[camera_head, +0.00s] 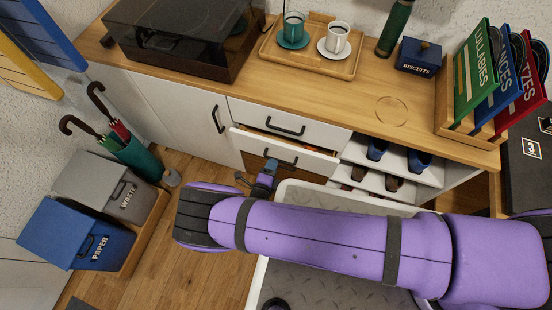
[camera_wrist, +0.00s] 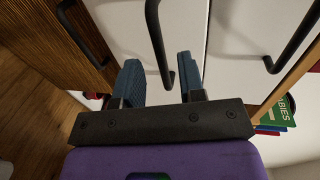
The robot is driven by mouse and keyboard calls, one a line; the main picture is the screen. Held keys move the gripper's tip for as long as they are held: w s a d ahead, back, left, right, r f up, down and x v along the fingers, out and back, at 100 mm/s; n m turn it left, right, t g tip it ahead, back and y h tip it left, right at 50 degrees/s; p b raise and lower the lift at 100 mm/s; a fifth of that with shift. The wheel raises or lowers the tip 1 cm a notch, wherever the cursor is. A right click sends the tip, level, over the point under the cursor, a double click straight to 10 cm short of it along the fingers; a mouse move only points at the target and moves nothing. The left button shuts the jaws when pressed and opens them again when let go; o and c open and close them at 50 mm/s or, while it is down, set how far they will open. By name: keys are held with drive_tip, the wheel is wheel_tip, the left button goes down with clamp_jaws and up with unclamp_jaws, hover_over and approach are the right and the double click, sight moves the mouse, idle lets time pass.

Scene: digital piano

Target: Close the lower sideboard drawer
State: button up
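The white lower drawer (camera_head: 318,162) of the sideboard stands out a little, with its wooden inside showing as a strip above its front. Its dark bar handle (camera_head: 281,155) is on the front. My gripper (camera_head: 264,178) is in front of this drawer, just below and left of the handle. In the wrist view my gripper (camera_wrist: 162,80) is open, with two blue pads apart. A dark handle (camera_wrist: 157,40) on a white front reaches toward the gap between the pads. I cannot tell whether they touch. The upper drawer (camera_head: 250,112) above looks shut.
The sideboard top (camera_head: 360,110) bears a record player (camera_head: 185,35), a cup tray (camera_head: 270,52), a biscuit tin (camera_head: 418,58) and a record rack. Shoe shelves (camera_head: 350,172) are right of the drawers. An umbrella stand (camera_head: 140,160) and bins (camera_head: 75,235) stand left. Bare floor lies between.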

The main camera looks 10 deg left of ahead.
drive_tip(key=shift+x, duration=2.15)
clamp_jaws()
